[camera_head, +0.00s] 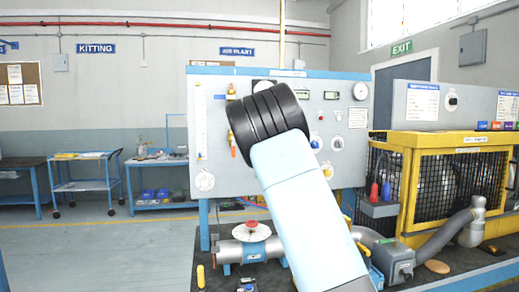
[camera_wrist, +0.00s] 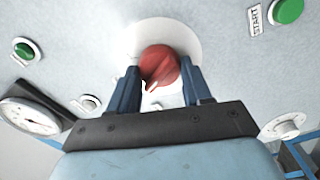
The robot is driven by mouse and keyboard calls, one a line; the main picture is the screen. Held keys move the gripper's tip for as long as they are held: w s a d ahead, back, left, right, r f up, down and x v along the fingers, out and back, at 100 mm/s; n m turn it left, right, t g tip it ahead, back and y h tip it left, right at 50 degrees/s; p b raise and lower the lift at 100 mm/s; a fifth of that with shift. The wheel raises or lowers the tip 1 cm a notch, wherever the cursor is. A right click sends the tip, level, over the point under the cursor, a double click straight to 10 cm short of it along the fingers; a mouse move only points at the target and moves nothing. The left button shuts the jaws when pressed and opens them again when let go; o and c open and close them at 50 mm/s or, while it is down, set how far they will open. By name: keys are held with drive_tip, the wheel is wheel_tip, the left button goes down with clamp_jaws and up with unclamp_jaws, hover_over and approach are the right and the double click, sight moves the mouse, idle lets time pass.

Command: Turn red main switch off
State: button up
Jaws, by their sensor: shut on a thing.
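The red main switch (camera_wrist: 159,68) shows in the wrist view, a red rotary knob on a round white plate (camera_wrist: 178,36) fixed to the grey panel. My gripper (camera_wrist: 160,88) is at the knob, with one blue finger on each side, and is shut on it. The lower part of the knob and plate is partly hidden by the fingers. In the head view my arm covers the middle of the panel (camera_head: 218,125), so the red switch and my fingers are hidden there.
Near the knob in the wrist view are a green START button (camera_wrist: 288,11), another green button (camera_wrist: 25,49), a gauge (camera_wrist: 32,115) and a white knob (camera_wrist: 283,126). In the head view, a yellow-framed cage (camera_head: 453,140) stands right, and a valve (camera_head: 252,231) sits on the bench below.

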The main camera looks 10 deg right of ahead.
drive_tip(key=shift+a+f+n, duration=0.15)
drive_tip(key=shift+f+n, duration=0.05)
drive_tip(key=shift+n, duration=0.75)
drive_tip(key=shift+a+f+n, duration=0.1)
drive_tip(key=shift+f+n, duration=0.05)
drive_tip(key=shift+n, duration=0.8)
drive_tip(key=o, duration=1.1)
drive_tip(key=shift+c, duration=0.2)
drive_tip(key=shift+d+r, duration=0.1)
drive_tip(key=shift+r, duration=0.05)
drive_tip(key=s, duration=1.3)
drive_tip(key=shift+s, duration=0.4)
